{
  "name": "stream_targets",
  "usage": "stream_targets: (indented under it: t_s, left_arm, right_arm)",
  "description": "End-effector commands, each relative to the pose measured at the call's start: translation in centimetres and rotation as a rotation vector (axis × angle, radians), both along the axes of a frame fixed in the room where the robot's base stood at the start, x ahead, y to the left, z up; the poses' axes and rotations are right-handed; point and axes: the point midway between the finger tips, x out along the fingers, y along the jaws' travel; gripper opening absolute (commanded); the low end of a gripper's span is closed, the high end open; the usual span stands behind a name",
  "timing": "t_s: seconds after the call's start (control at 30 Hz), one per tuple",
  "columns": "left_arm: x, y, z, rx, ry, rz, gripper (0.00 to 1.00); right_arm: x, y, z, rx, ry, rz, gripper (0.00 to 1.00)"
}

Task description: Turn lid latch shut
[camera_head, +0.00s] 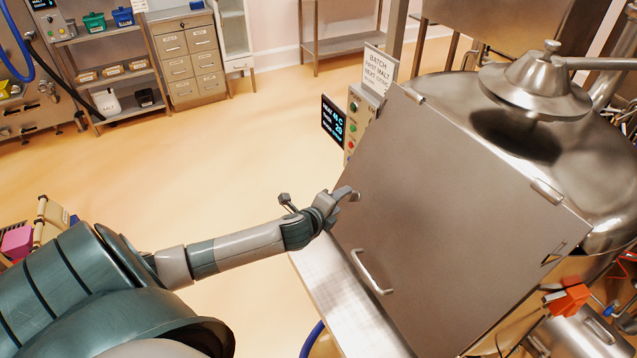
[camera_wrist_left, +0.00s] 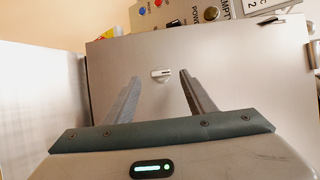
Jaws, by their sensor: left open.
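The hopper lid (camera_head: 450,200) is a broad flat grey metal panel, lying closed as far as I can see, with a bar handle (camera_head: 372,271) near its lower left edge. The lid latch (camera_wrist_left: 161,73) is a small pale bar on the metal face in the left wrist view, lying nearly level. My left gripper (camera_head: 346,193) is at the left edge of the lid. Its two fingers (camera_wrist_left: 158,88) are open and empty, pointing toward the latch, which shows between their tips. I cannot tell whether they touch it. My right gripper is not in view.
A control box with a lit display (camera_head: 333,122) and a "BATCH" sign (camera_head: 380,68) stand just beyond the lid's left corner. A large steel vessel (camera_head: 590,120) is behind the lid at right. Open floor (camera_head: 230,150) lies left of my arm.

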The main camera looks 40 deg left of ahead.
Motion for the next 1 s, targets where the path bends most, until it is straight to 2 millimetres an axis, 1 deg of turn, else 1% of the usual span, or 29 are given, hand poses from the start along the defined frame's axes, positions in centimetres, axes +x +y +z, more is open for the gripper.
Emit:
stream_targets:
  t_s: [0.03,0.4,0.6,0.8,1.0]
  left_arm:
    - [-0.8,-0.1,0.1,0.001,0.001,-0.003,0.50]
    - [-6.3,-0.9,2.5,0.002,0.001,-0.003,0.50]
    - [-9.0,-1.2,3.8,0.000,0.000,-0.001,0.50]
    - [-10.5,-1.4,4.7,0.001,0.000,0.000,0.50]
    - [-10.9,-1.5,5.0,0.001,0.000,0.000,0.50]
  right_arm:
    - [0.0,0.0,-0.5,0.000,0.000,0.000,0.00]
    - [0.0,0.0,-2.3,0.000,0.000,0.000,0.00]
    - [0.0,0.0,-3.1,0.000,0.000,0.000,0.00]
    - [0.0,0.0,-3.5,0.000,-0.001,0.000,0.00]
    - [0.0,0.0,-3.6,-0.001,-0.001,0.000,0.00]
